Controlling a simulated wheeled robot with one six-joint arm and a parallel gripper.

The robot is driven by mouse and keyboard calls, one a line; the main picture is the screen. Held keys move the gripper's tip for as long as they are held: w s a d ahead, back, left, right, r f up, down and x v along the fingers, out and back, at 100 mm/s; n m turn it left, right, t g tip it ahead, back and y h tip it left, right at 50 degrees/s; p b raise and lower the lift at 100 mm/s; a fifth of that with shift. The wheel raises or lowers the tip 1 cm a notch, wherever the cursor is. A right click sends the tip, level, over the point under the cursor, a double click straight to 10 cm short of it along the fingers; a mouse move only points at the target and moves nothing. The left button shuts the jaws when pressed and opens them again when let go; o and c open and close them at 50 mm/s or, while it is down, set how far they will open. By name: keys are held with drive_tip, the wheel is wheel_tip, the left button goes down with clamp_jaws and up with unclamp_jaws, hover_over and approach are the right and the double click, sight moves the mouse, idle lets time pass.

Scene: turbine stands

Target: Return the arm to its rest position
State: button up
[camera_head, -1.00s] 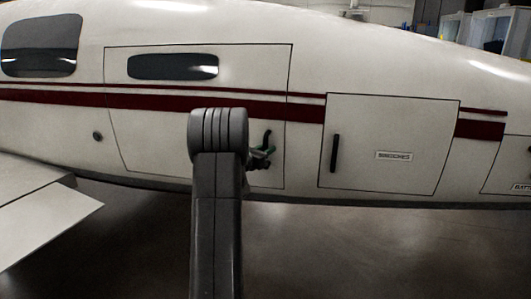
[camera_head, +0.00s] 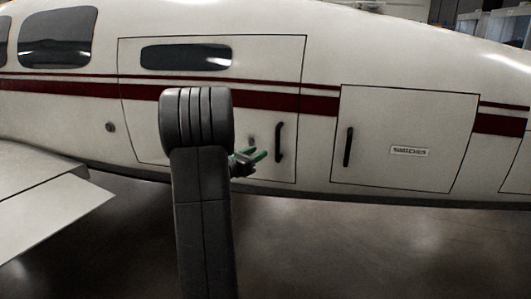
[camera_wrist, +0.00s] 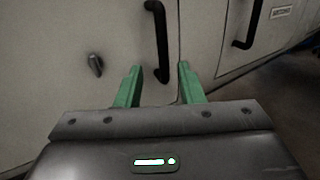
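My gripper (camera_wrist: 158,80) has two green fingers that stand apart with nothing between them in the wrist view. In the head view my gripper (camera_head: 251,157) shows small to the right of my grey arm, in front of the larger aircraft door (camera_head: 215,100). The black door handle (camera_head: 279,142) is right of the fingers. In the wrist view this handle (camera_wrist: 158,40) lies beyond the fingertips, and the fingers are not around it. A small knob or latch (camera_wrist: 96,65) is left of it. My arm hides part of the door in the head view.
A smaller door (camera_head: 405,140) with its own handle (camera_head: 348,147) and a label (camera_head: 409,151) is to the right, flush with the fuselage. A wing (camera_head: 50,215) juts out at the left. The floor (camera_head: 400,255) below the aircraft is clear.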

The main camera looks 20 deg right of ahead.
sight(277, 143)
drive_tip(key=shift+v, duration=0.9)
drive_tip(key=shift+d, duration=0.1)
drive_tip(key=p+x, duration=0.3)
drive_tip(key=x, duration=1)
drive_tip(key=shift+w+d+f, duration=0.1)
drive_tip(key=shift+w+f, duration=0.05)
drive_tip(key=shift+w, duration=0.15)
